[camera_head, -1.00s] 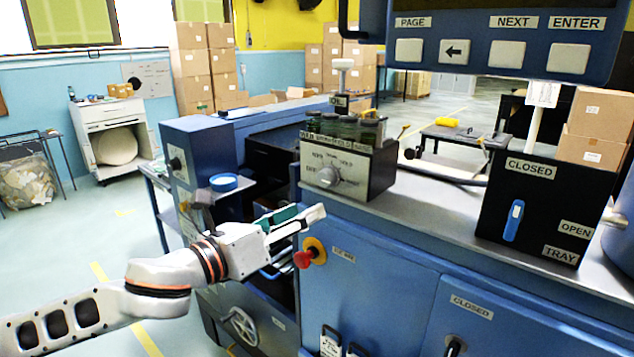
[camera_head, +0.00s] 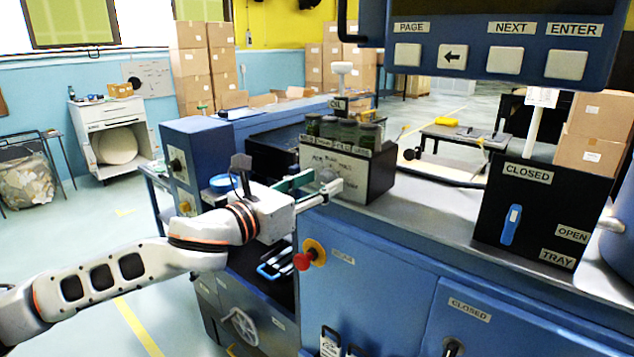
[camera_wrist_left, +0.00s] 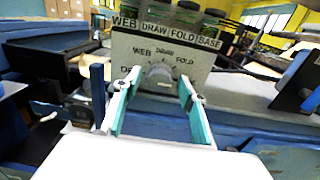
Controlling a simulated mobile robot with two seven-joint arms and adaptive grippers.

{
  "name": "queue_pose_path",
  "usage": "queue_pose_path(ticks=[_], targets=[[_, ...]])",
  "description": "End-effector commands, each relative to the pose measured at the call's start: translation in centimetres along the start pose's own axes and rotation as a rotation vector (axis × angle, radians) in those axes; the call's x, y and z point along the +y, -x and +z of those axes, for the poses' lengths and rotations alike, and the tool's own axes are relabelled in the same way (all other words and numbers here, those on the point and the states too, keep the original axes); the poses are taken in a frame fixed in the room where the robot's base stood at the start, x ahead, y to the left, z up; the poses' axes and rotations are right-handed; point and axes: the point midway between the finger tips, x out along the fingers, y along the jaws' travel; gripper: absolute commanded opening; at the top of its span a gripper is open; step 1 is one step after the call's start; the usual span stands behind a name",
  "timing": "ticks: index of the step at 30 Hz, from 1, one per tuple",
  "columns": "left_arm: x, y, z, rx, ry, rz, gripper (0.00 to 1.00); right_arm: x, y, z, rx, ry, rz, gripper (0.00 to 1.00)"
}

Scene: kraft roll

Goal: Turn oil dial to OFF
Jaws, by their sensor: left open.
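The oil dial (camera_head: 326,175) is a round silver knob on the pale front face of a dark box; in the head view my gripper partly covers it. In the left wrist view the dial (camera_wrist_left: 160,75) shows between my fingertips, with WEB, DRAW and FOLD legible around it and another label at left partly hidden by a finger. I cannot tell its exact pointing. My left gripper (camera_head: 322,187) is open with green-edged fingers, in front of the dial; it also shows in the left wrist view (camera_wrist_left: 160,82). Contact cannot be told. My right gripper is out of view.
Several dark jars (camera_head: 343,130) stand on top of the dial box. A red emergency knob (camera_head: 304,260) sticks out below my gripper. A blue tape roll (camera_head: 223,182) lies behind my wrist. A black CLOSED/OPEN tray box (camera_head: 530,215) stands at right.

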Motion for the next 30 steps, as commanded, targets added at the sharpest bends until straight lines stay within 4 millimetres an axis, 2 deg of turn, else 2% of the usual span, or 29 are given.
queue_pose_path(ticks=[7, 8, 12, 23, 30], targets=[[0.00, -0.15, -0.03, 0.000, 0.000, 0.000, 0.41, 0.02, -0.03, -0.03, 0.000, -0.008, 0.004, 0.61], [0.01, -0.14, -0.03, 0.000, 0.000, 0.000, 0.39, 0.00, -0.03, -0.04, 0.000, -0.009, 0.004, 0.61], [0.01, -0.13, -0.03, 0.000, 0.000, 0.000, 0.04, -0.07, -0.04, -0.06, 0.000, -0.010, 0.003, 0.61], [0.01, -0.12, -0.06, 0.001, 0.030, 0.000, 0.04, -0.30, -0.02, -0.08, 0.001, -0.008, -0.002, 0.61], [0.06, -0.13, -0.07, 0.000, 0.155, 0.000, 0.04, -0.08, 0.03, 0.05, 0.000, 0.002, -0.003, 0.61]])
